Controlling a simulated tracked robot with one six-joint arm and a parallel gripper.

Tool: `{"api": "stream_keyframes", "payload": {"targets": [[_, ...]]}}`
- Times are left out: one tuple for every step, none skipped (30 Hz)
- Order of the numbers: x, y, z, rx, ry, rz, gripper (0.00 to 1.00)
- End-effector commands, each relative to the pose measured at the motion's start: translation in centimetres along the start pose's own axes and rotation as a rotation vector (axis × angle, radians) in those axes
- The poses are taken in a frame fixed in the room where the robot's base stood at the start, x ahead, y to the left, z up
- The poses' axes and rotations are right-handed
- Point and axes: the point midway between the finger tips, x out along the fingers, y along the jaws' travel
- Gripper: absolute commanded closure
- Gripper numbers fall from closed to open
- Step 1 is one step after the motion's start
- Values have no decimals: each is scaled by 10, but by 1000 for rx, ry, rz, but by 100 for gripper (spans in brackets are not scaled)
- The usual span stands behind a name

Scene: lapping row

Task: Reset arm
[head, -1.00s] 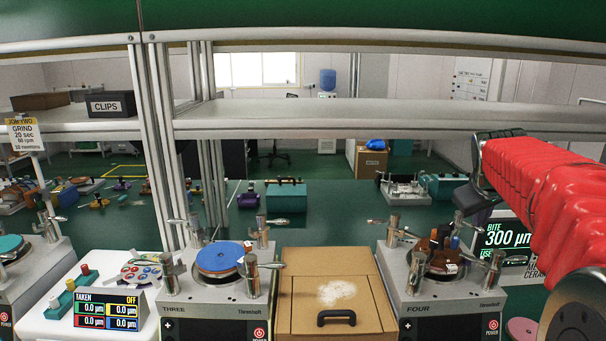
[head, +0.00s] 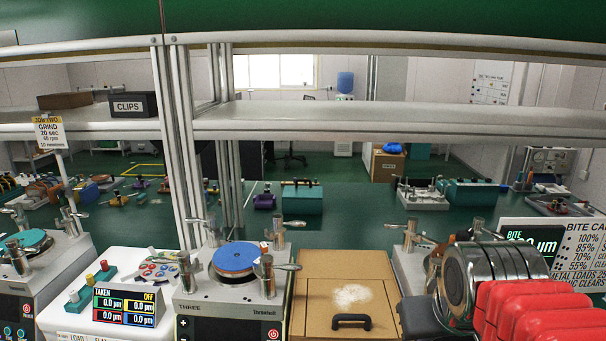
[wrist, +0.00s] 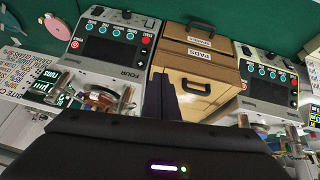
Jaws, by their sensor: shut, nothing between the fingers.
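My arm, in a red ribbed sleeve with a metal joint, fills the lower right of the head view. My gripper cannot be made out there. In the wrist view my gripper (wrist: 160,97) shows as two dark fingers pressed together, shut and empty. The fingers point towards the brown case (wrist: 187,95) with a black handle, between two lapping machines. Machine FOUR (wrist: 75,62) is left of the fingers. Whether the fingers touch anything is not clear, but they look clear of the case.
In the head view, machine THREE (head: 245,310) carries a blue disc (head: 235,257). The brown case (head: 345,310) stands right of it. Machine FOUR (head: 410,262) is partly hidden behind my arm. A long shelf (head: 380,116) spans above the bench. The green bench (head: 350,222) behind has bare stretches.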

Motion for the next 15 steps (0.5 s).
{"api": "stream_keyframes", "payload": {"targets": [[-1,-10,15,4,-2,-15,100],[-1,-15,24,6,-5,-24,100],[0,-21,35,11,-10,-35,100],[0,-26,43,15,-13,-44,100],[0,-30,51,18,-16,-52,100],[1,-36,62,23,-20,-62,100],[2,-39,68,27,-23,-68,100],[3,-42,74,29,-26,-74,100],[3,-45,80,33,-29,-79,100],[4,-47,85,35,-31,-83,100],[4,-48,88,37,-32,-85,100],[5,-49,91,39,-34,-88,100],[5,-50,92,40,-35,-89,100],[5,-50,93,41,-36,-90,100],[6,-51,93,42,-37,-91,100]]}}
